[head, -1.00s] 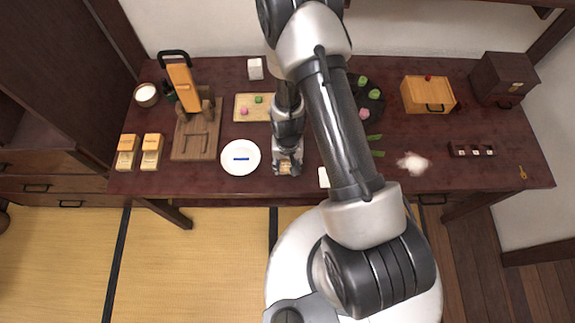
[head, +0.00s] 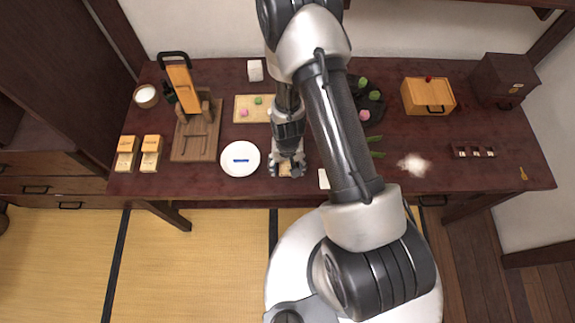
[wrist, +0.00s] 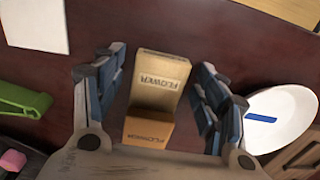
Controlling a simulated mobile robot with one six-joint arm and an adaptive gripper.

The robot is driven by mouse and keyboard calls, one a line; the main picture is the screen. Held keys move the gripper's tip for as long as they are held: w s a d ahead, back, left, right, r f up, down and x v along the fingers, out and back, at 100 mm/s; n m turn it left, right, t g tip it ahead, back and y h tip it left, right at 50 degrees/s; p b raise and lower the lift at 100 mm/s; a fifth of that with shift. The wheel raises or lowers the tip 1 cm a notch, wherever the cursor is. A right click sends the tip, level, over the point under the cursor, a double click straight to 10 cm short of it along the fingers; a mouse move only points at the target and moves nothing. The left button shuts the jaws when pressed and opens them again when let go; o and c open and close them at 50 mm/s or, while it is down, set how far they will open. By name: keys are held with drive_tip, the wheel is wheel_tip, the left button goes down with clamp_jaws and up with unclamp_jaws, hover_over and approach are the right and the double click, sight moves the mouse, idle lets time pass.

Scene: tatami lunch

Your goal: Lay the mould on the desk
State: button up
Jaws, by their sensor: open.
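The mould (wrist: 157,82) is a tan wooden block with FLOWER printed on two of its faces. In the wrist view it lies between the two spread fingers of my gripper (wrist: 160,92), with a gap on each side. In the head view my gripper (head: 287,170) is low over the front part of the dark red desk (head: 225,185), and it mostly hides the mould. The mould appears to rest on the desk near its front edge, though its underside is hidden.
A white plate (head: 240,158) with a blue strip is close on the left; a white card (head: 323,179) is close on the right. Two similar tan blocks (head: 151,153) stand at the far left.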

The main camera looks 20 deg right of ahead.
wheel_tip(320, 180, up, 12)
drive_tip(key=r+p, duration=0.1)
drive_tip(key=p, duration=0.3)
wheel_tip(320, 180, up, 8)
hover_over(286, 164)
wheel_tip(286, 164, up, 13)
drive_tip(key=s+n+t, duration=0.2)
drive_tip(key=s+r+n+t, duration=0.1)
drive_tip(key=s+r+t, duration=0.1)
drive_tip(key=s+r, duration=1.2)
drive_tip(key=shift+s+r+n+t, duration=0.2)
drive_tip(key=shift+s+n+t, duration=0.1)
drive_tip(key=shift+s, duration=0.05)
drive_tip(key=shift+f+b, duration=0.55)
drive_tip(key=shift+f, duration=0.15)
